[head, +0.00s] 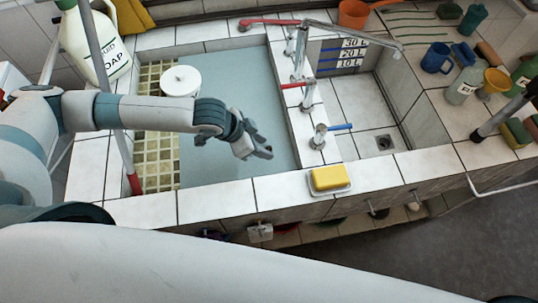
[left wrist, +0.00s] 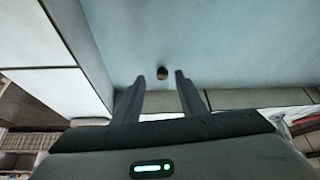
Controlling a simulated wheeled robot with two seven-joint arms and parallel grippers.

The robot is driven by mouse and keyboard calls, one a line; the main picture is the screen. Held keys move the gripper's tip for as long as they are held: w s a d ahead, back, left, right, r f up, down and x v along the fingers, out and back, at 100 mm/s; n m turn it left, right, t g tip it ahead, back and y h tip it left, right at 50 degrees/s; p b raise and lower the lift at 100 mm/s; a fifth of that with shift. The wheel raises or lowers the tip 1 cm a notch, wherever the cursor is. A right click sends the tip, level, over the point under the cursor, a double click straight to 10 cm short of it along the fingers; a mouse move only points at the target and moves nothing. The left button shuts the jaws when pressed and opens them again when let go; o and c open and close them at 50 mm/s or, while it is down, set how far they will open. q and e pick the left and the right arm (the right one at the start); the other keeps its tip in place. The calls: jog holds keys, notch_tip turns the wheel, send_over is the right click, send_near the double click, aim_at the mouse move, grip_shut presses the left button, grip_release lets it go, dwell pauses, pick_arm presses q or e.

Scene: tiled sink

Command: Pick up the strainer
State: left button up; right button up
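My left gripper (head: 264,150) is over the blue-grey bottom of the left basin (head: 225,75). In the left wrist view its two fingers (left wrist: 160,95) stand apart with nothing between them. A small dark round piece (left wrist: 162,73) shows on the blue surface beyond the fingertips; it may be the strainer, but I cannot tell for sure. It is not visible in the head view, where the gripper may hide it. A white round lidded thing (head: 180,81) with a dark knob stands in the left basin. My right gripper is not in view.
A tiled wall with taps (head: 305,95) divides the basins. The right basin has a drain (head: 384,142). A yellow sponge (head: 328,178) lies on a dish on the front ledge. A soap jug (head: 90,45) stands at left. Mugs and bottles (head: 465,85) crowd the right counter.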

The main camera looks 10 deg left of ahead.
aim_at(268, 148)
pick_arm(q)
jog(key=shift+w+p+x, duration=0.1)
jog(key=shift+p+x, duration=0.25)
jog(key=shift+x, duration=0.75)
jog(key=shift+w+p+x, duration=0.15)
jog(key=shift+p+x, duration=0.15)
jog(key=shift+x, duration=0.8)
jog(key=shift+a, duration=0.1)
grip_shut()
